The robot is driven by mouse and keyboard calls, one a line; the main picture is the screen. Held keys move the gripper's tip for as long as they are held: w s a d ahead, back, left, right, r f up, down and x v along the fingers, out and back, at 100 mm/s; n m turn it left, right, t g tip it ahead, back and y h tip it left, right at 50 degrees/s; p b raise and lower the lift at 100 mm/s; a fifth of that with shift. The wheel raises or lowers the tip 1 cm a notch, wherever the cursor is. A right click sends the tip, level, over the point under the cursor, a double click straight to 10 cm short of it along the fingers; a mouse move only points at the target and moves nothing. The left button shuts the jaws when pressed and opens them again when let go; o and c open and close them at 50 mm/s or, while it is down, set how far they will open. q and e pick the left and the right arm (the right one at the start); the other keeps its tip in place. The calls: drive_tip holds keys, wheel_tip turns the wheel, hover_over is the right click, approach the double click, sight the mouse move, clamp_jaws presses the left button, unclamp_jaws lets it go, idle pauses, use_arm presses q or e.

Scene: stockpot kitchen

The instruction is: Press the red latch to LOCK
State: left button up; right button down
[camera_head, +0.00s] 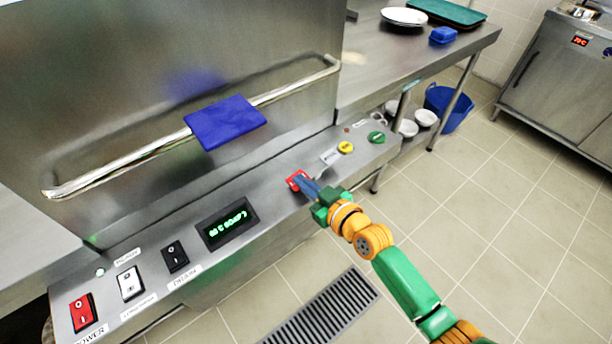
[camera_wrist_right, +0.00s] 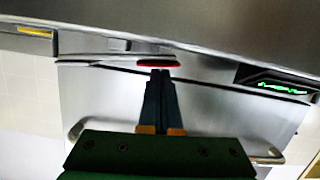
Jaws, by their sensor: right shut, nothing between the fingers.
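The red latch (camera_head: 294,178) sits on the sloped steel control panel, between the green display and the yellow button. My right gripper (camera_head: 307,186) is shut and empty, with its fingertips at the latch and partly covering it. In the right wrist view the red latch (camera_wrist_right: 158,63) is a thin red strip just beyond the tips of the shut fingers (camera_wrist_right: 160,74). I cannot tell whether the tips touch it. The latch's lettering is not readable. My left gripper is not in view.
The panel also holds a green display (camera_head: 228,224), a yellow button (camera_head: 345,147), a green button (camera_head: 377,137), a red power switch (camera_head: 83,312), a white switch (camera_head: 130,283) and a black switch (camera_head: 175,256). A blue cloth (camera_head: 225,122) hangs on the rail above. Open tiled floor lies right.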

drive_tip(key=shift+w+d, duration=0.1)
drive_tip(key=shift+r+p, duration=0.3)
drive_tip(key=shift+p, duration=0.05)
drive_tip(key=r+p, duration=0.3)
drive_tip(key=r, duration=0.1)
drive_tip(key=shift+a+p, duration=0.2)
drive_tip(key=shift+p, duration=0.2)
drive_tip(key=v, duration=1)
drive_tip(key=shift+s+a+f, duration=0.2)
drive_tip(key=shift+s+f, duration=0.1)
